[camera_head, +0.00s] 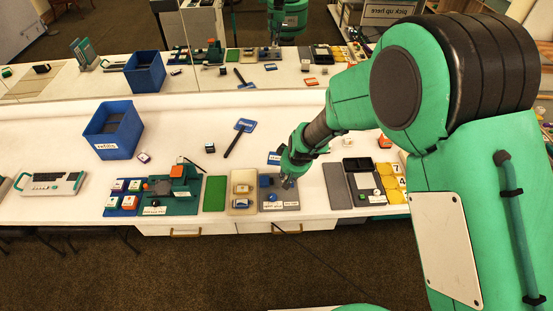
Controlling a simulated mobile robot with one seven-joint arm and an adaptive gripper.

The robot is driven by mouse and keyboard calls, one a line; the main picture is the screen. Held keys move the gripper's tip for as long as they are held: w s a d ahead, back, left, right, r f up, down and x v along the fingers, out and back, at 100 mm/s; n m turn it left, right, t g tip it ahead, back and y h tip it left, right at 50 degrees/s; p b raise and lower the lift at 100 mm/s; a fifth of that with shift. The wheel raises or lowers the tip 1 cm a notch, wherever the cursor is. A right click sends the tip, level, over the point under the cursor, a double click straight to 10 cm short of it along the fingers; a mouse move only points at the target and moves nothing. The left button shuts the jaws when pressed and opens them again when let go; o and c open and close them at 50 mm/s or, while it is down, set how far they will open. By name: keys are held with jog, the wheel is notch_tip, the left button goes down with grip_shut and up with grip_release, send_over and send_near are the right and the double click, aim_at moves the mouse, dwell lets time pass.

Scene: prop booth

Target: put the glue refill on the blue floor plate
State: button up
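My gripper (289,183) points down over the right part of a grey plate (279,204) on the counter. Its fingers are small and dark here, so I cannot tell whether they are open or shut, or hold anything. I cannot make out a blue floor plate.
A keyboard-like device (51,184) lies at the left. A teal plate with an orange-topped device (180,172), a green plate (215,194) and a beige plate (243,203) line the front edge. A mirror at the back repeats the scene. The counter's middle is mostly clear.

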jog(key=shift+w, duration=0.15)
jog(key=b, duration=0.2)
send_over(276, 157)
jog(key=s, duration=0.2)
jog(key=shift+w+d+f, duration=0.25)
jog(key=shift+d+f, duration=0.05)
jog(key=shift+f, duration=0.4)
jog(key=shift+f+b, duration=0.7)
jog(key=shift+f, duration=1.05)
jog(key=shift+f, duration=0.15)
jog(key=o, duration=1)
jog(key=shift+o, duration=0.2)
jog(key=p+v, duration=0.2)
jog(key=v, duration=1)
